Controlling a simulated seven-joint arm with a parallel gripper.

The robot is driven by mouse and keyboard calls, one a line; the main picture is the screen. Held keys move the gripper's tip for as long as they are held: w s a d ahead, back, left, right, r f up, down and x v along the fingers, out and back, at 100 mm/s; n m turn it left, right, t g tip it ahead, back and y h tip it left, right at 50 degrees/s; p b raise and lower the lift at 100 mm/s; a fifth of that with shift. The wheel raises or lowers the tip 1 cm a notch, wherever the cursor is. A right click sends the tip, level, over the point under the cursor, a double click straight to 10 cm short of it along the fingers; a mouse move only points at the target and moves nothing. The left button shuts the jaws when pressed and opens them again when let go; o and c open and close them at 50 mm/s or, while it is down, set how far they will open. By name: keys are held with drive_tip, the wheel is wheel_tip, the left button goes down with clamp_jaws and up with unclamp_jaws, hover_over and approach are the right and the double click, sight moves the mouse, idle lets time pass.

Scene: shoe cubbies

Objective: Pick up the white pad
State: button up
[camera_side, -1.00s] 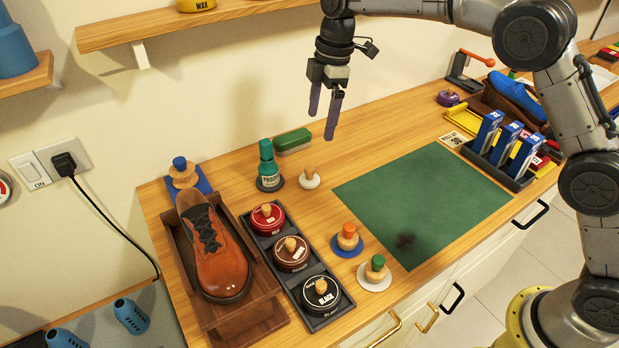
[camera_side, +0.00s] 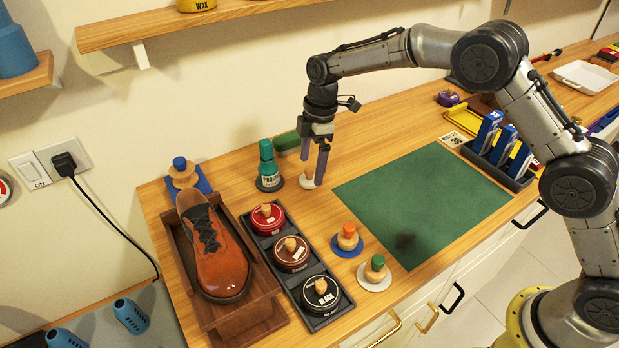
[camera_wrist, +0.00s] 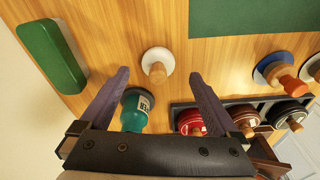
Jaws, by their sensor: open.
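The white pad (camera_side: 306,182) is a small round white disc with a wooden knob. My gripper (camera_side: 313,168) is open and empty, pointing down just above the pad. In the wrist view the fingers (camera_wrist: 159,76) stand apart, on either side of the knob's line; whether they are level with the knob I cannot tell.
A teal bottle (camera_side: 267,168) stands close left of the pad, and a green block (camera_side: 287,142) lies behind. In front are a tin tray (camera_side: 310,314), a blue-based knob (camera_side: 346,240) and a white-based green-topped knob (camera_side: 375,274).

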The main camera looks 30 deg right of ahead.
sight(310, 168)
drive_tip(key=f, duration=0.3)
drive_tip(key=shift+w+a+f, duration=0.1)
drive_tip(key=shift+w+a, duration=0.1)
drive_tip(key=c, duration=1.4)
drive_tip(key=shift+c, duration=0.2)
drive_tip(key=shift+r, duration=0.65)
drive_tip(key=s+d+r, duration=0.4)
drive_tip(key=s+r, duration=0.7)
drive_tip(key=s, duration=0.2)
drive_tip(key=shift+s+r, duration=0.25)
drive_tip(key=shift+r, duration=0.1)
